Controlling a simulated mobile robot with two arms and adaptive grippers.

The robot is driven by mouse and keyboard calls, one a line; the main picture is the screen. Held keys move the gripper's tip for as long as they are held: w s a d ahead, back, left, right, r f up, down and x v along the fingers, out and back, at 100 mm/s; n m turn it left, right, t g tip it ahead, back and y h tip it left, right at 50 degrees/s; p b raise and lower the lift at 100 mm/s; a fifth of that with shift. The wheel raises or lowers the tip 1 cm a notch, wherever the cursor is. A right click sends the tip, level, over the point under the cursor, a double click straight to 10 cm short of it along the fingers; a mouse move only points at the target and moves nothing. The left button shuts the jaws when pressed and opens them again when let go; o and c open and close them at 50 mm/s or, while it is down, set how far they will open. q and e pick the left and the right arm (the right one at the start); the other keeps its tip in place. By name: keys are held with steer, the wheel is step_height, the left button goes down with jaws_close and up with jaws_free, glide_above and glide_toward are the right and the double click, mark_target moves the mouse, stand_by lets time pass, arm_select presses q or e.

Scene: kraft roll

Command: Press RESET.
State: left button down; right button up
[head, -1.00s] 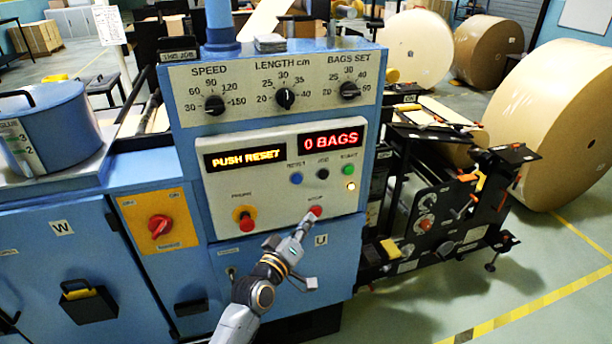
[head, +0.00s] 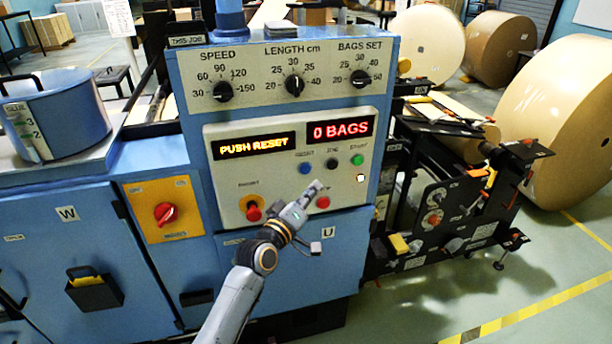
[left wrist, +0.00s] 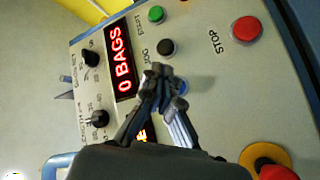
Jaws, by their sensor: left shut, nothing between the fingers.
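The blue RESET button (head: 305,168) is on the pale control panel (head: 225,205), below the amber display (head: 254,146) that reads PUSH RESET. My left gripper (head: 316,187) is shut and empty, just below and slightly right of the blue button in the head view. In the left wrist view its closed fingertips (left wrist: 158,72) lie in front of the panel, close to the black JOG button (left wrist: 166,47). The blue button (left wrist: 181,87) shows partly beside the fingers there. I cannot tell that the fingers touch anything. My right gripper is not in view.
The red STOP button (head: 323,202) is just below the gripper, and it shows clear in the left wrist view (left wrist: 246,29). A green START button (head: 358,160) and a red knob on yellow (head: 253,211) are also near. A red display (head: 340,129) reads 0 BAGS.

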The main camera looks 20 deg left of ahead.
mark_target(311, 169)
arm_select(q)
steer(key=shift+w+a+b, duration=0.55)
steer(key=shift+w+a, duration=0.1)
steer(key=shift+w, duration=0.3)
steer(key=shift+w+a+b, duration=0.5)
steer(key=shift+w+a, duration=0.15)
steer(key=shift+w, duration=0.3)
steer(key=shift+w, duration=0.15)
steer(key=shift+w+a, duration=0.2)
steer(key=shift+w+a+b, duration=0.3)
steer(key=shift+w+b, duration=0.05)
steer(key=shift+b, duration=0.25)
stand_by(0.5)
stand_by(0.3)
steer(key=shift+s+d+p, duration=0.5)
steer(key=shift+s+p, duration=0.2)
steer(key=shift+p, duration=0.05)
